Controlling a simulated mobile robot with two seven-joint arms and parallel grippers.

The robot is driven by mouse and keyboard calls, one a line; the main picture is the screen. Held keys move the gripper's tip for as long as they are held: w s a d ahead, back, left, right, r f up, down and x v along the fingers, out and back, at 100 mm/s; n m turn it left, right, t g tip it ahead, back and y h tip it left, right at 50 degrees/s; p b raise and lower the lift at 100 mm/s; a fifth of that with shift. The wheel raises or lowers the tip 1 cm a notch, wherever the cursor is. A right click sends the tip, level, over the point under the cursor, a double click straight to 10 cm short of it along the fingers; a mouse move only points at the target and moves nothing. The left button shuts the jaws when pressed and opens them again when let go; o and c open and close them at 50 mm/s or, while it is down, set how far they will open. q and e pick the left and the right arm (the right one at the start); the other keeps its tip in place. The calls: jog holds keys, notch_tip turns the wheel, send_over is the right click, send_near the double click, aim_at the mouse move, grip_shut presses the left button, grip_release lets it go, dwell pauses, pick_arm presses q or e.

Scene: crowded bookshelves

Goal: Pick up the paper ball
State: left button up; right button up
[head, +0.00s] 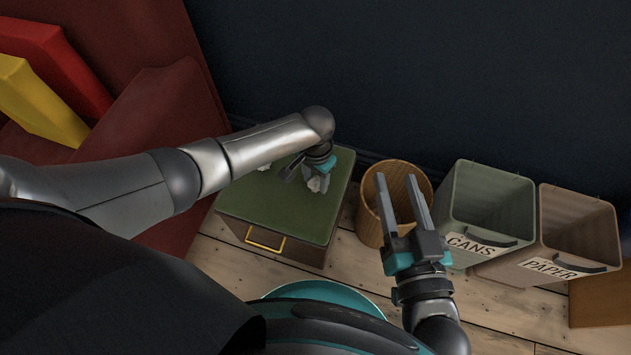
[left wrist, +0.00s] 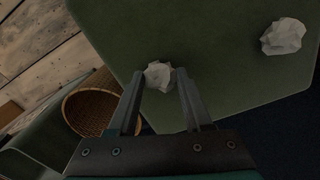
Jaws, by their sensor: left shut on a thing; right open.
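A crumpled white paper ball (left wrist: 158,76) is between the fingertips of my left gripper (left wrist: 159,84), which is shut on it over the green top. In the head view the left gripper (head: 306,175) holds this ball (head: 316,184) at or just above the green-topped cabinet (head: 270,205); I cannot tell if it touches. A second paper ball (left wrist: 283,37) lies on the green top, apart from the gripper; in the head view my arm mostly hides it. My right gripper (head: 396,180) is open and empty in front of the wicker basket.
A round wicker basket (head: 369,228) stands right of the cabinet. Beside it are a green bin labelled CANS (head: 490,200) and a brown bin labelled PAPER (head: 578,222). A dark wall is behind. Red and yellow shapes (head: 35,100) stand at the left.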

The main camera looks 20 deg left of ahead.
pick_arm(q)
grip_shut()
jog(key=shift+r, duration=0.1)
dwell(0.3)
